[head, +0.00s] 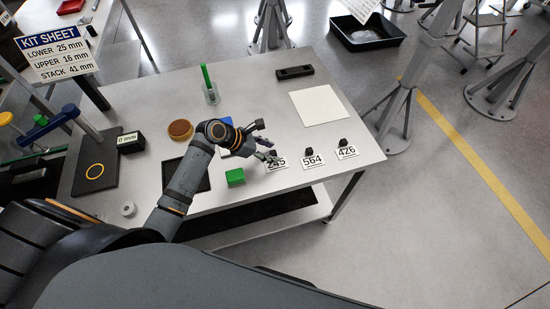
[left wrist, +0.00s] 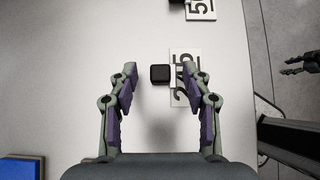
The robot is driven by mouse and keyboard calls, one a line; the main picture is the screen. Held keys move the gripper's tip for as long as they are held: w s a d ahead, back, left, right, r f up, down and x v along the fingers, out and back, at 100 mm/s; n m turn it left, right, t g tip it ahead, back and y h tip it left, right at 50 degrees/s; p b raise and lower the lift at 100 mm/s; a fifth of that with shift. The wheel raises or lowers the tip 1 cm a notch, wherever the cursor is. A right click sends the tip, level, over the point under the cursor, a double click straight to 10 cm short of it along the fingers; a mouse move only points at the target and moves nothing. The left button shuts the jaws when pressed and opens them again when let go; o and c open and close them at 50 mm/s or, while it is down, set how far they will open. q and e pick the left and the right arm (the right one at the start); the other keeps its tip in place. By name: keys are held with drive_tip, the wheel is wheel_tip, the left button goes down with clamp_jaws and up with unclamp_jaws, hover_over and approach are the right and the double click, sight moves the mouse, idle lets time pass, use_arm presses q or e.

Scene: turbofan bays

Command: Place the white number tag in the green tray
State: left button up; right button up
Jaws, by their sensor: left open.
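Three white number tags with black knobs lie in a row near the table's front right: 245 (head: 277,164), 564 (head: 313,160) and 426 (head: 347,152). My left gripper (head: 271,155) is open above the 245 tag. In the left wrist view, the 245 tag (left wrist: 188,85) and its black knob (left wrist: 160,74) show just beyond and between the open fingers (left wrist: 168,85), not gripped. Part of another tag (left wrist: 202,10) shows at the top. Another gripper, apparently my right one (left wrist: 300,64), shows at the right edge, away from the tags. I see no clear green tray.
A green block (head: 235,177) lies left of the tags, near a dark mat and a blue item (head: 225,122) partly hidden by my arm. A white sheet (head: 319,107), a black holder (head: 295,72) and a cup with a green rod (head: 211,95) are farther back. The table's front edge is close.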

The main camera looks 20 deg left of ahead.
use_arm(q)
drive_tip(key=shift+w+d+f, duration=0.15)
drive_tip(key=shift+d+f, duration=0.05)
drive_tip(key=shift+d, duration=0.05)
drive_tip(key=shift+a, duration=0.1)
drive_tip(key=shift+c, duration=0.9)
clamp_jaws()
drive_tip(key=shift+r, duration=0.1)
